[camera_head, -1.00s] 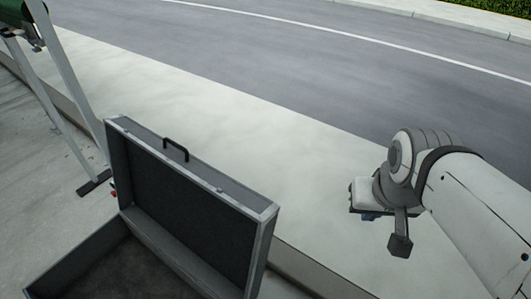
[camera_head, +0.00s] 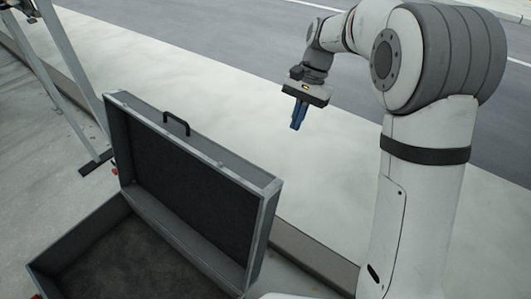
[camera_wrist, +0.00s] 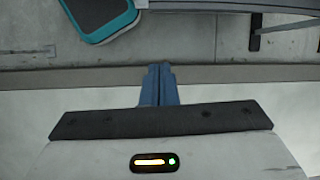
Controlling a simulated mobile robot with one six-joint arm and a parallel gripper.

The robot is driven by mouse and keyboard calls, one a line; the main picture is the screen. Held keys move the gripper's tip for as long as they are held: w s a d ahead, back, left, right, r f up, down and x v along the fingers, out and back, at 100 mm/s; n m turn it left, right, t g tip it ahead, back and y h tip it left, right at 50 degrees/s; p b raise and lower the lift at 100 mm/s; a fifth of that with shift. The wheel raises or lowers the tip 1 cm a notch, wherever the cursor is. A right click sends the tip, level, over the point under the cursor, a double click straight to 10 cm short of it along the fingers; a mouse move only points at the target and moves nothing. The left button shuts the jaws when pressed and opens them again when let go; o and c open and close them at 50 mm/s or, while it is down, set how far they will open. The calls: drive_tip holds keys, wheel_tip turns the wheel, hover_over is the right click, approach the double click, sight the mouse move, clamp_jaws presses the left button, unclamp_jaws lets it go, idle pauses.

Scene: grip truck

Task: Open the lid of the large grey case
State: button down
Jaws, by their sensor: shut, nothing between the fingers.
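The large grey case (camera_head: 140,262) stands open at the lower left of the head view. Its lid (camera_head: 190,185) is raised nearly upright, dark inside with a pale metal edge, and a black handle (camera_head: 176,123) sits on the lid's top edge. The bottom of the case is dark and looks empty; its near part is cut off by the frame. My gripper (camera_head: 297,118) hangs in the air to the right of the lid, apart from it, with blue fingers pointing down. In the wrist view its blue fingers (camera_wrist: 159,85) are together with nothing between them.
A metal stand (camera_head: 70,85) is at the upper left, left of the case. A kerb (camera_head: 310,258) runs by the case, with pale pavement and a grey road beyond. The wrist view shows a teal-rimmed object (camera_wrist: 100,17) at the top left.

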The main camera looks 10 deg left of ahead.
drive_tip(key=w+a+f+g, duration=0.1)
drive_tip(key=w+a+f, duration=0.2)
drive_tip(key=a+f, duration=0.1)
drive_tip(key=s+a+f+m+p, duration=0.1)
drive_tip(key=s+a+f+p, duration=0.1)
drive_tip(key=s+a+f, duration=0.2)
drive_tip(key=s+f, duration=0.3)
drive_tip(key=f, duration=0.1)
drive_tip(key=shift+s+a+f+g, duration=0.2)
drive_tip(key=shift+s+a+g, duration=0.05)
drive_tip(key=shift+g, duration=0.05)
